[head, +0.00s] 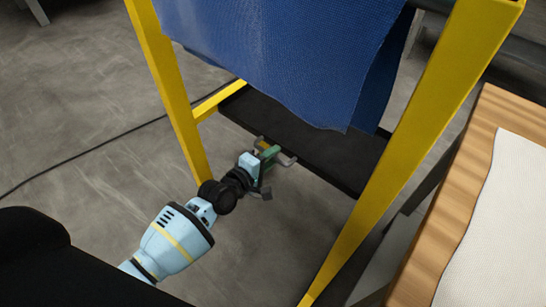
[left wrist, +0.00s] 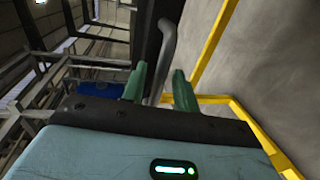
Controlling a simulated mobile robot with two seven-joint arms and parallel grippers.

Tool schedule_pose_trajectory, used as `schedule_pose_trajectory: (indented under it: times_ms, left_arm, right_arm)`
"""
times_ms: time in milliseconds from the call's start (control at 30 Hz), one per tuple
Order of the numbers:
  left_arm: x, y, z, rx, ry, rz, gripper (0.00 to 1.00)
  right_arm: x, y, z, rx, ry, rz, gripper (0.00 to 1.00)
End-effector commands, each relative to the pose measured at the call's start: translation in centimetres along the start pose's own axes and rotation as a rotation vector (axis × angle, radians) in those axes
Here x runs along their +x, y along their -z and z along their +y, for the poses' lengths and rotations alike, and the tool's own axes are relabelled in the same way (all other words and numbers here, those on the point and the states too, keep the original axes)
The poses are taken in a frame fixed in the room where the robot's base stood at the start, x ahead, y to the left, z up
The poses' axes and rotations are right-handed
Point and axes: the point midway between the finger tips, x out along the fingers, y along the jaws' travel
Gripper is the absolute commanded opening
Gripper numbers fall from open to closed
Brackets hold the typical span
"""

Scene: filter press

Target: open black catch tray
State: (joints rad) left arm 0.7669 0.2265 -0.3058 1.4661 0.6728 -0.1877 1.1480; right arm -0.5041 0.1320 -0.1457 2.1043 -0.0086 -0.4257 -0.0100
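The black catch tray (head: 325,153) hangs low inside the yellow frame, under the blue cloth. A grey bar handle (head: 288,161) sticks out from its near edge. My left gripper (head: 270,153) is at this handle, low by the tray's near edge. In the left wrist view, its two green fingers (left wrist: 158,75) stand apart, and the grey handle (left wrist: 167,45) runs between them with visible gaps. The tray's dark side (left wrist: 149,35) rises behind the handle there. My right gripper does not show.
The blue cloth (head: 280,50) hangs over the tray. Yellow legs (head: 170,80) stand left and right of the tray. A wooden table (head: 455,190) with a white sheet (head: 500,220) is at right.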

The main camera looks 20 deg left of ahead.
Motion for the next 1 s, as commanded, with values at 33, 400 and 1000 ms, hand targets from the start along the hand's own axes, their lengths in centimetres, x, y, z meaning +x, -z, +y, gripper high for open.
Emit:
schedule_pose_trajectory:
  times_ms: [33,400,1000]
  left_arm:
    - [0.40,0.01,-0.07,0.000,0.000,0.000,0.30]
    - [0.85,0.00,0.06,0.001,-0.001,0.000,0.30]
    - [0.82,0.00,0.03,0.000,0.000,0.000,0.00]
  right_arm:
    - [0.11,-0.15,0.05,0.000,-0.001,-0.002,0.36]
    - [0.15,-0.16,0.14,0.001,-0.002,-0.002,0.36]
    - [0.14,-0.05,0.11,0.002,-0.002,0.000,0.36]
